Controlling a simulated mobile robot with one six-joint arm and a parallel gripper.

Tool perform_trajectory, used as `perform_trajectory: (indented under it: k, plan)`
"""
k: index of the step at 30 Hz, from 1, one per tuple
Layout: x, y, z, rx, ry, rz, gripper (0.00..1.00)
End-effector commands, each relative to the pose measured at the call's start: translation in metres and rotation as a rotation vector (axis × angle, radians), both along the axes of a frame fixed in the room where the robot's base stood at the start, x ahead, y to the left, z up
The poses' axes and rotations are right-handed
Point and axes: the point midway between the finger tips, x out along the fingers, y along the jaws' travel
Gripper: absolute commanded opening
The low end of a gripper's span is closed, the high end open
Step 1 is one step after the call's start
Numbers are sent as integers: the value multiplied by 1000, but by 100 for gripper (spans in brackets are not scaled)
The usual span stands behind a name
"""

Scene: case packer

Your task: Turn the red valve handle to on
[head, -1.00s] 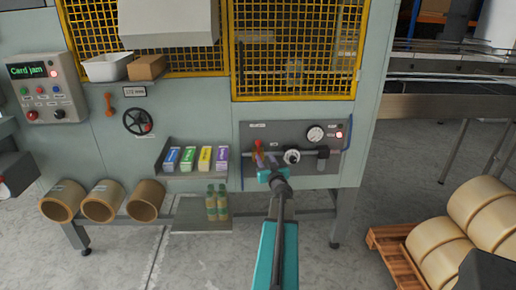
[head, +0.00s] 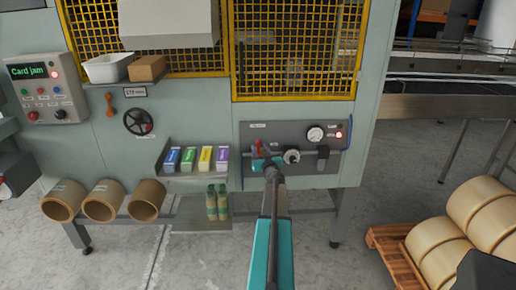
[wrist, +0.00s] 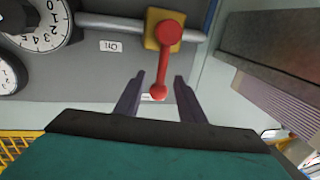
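The red valve handle (wrist: 163,65) sits on a yellow valve body (wrist: 153,28) on a grey pipe and stands across the pipe. Its round knob end lies between my fingertips in the wrist view. My gripper (wrist: 159,83) is open, one finger on either side of the knob, with gaps visible; I cannot tell the depth between them. In the head view the red handle (head: 259,146) shows small at the left of the grey panel, with my gripper (head: 258,155) just below it, partly covering the valve.
A gauge (head: 315,133) and a red light (head: 338,134) are on the same panel (head: 290,126). A shelf (head: 207,177) with coloured boxes is close at left. A handwheel (head: 138,121) and a "Card jam" control box (head: 47,87) are farther left. Rolls on a pallet (head: 392,262) stand at right.

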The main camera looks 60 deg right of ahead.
Motion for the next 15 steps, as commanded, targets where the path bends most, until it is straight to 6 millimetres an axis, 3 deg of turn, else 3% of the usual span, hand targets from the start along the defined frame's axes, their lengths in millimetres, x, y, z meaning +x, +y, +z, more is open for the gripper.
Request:
perform_trajectory:
  k: [15]
  plan:
    - [18,-18,0,1,-1,-1,36]
